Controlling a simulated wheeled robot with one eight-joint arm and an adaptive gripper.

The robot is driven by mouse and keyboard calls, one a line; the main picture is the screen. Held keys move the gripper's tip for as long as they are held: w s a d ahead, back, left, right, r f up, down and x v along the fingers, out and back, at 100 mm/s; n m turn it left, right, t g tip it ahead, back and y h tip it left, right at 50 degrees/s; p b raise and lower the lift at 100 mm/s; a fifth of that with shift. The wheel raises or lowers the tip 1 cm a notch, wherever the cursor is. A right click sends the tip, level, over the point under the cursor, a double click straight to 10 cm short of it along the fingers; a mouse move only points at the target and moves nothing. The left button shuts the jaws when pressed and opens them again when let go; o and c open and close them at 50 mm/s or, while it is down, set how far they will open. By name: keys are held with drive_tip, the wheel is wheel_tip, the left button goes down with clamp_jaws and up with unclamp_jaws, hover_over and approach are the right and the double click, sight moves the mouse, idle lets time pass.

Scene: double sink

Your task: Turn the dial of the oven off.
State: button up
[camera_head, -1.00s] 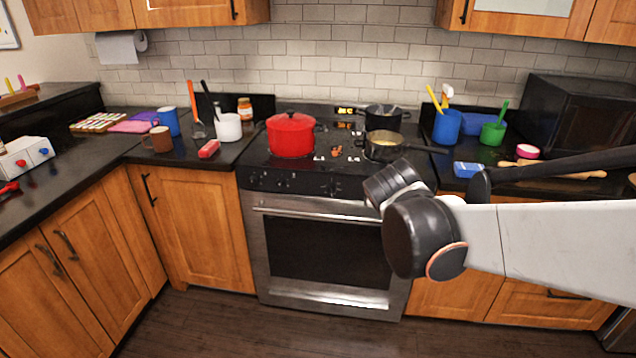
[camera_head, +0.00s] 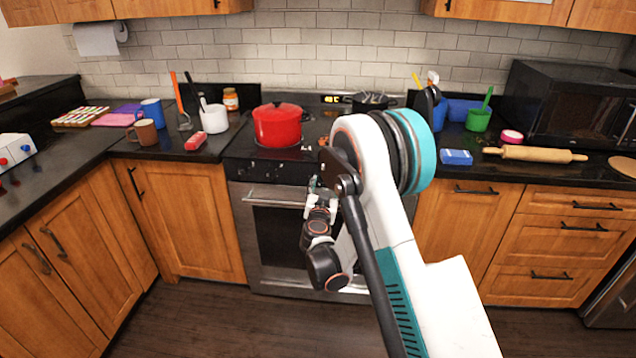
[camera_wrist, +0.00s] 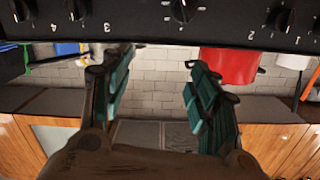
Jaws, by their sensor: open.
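The oven (camera_head: 275,235) is built into the stove, below a black control panel (camera_head: 262,172). In the wrist view, which is upside down, the panel runs along the top edge with several black dials. One dial (camera_wrist: 183,9) is near the middle, between the pairs numbered 4, 3 and 2, 1. It is cut by the frame edge. My gripper (camera_wrist: 160,58) is open and empty, its two teal-padded fingers apart from the panel. In the head view my gripper (camera_head: 315,186) is in front of the panel, and my arm hides the panel's right part.
A red pot (camera_head: 277,127) and a dark pan (camera_head: 370,102) stand on the stove. A rolling pin (camera_head: 535,154), a blue sponge-like block (camera_head: 456,157) and a microwave (camera_head: 570,105) are on the right counter. Mugs (camera_head: 146,132) stand on the left. The floor before the oven is clear.

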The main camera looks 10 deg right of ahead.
drive_tip(key=t, duration=0.1)
approach(318, 182)
drive_tip(key=shift+y, duration=0.4)
drive_tip(key=b+x, duration=0.1)
drive_tip(key=x, duration=0.2)
drive_tip(key=b+x, duration=0.1)
drive_tip(key=x, duration=0.2)
drive_tip(key=b+x, duration=0.1)
drive_tip(key=x, duration=0.2)
drive_tip(key=shift+w+d+r+b, duration=0.2)
drive_tip(key=shift+d+b, duration=0.15)
drive_tip(key=c, duration=1.1)
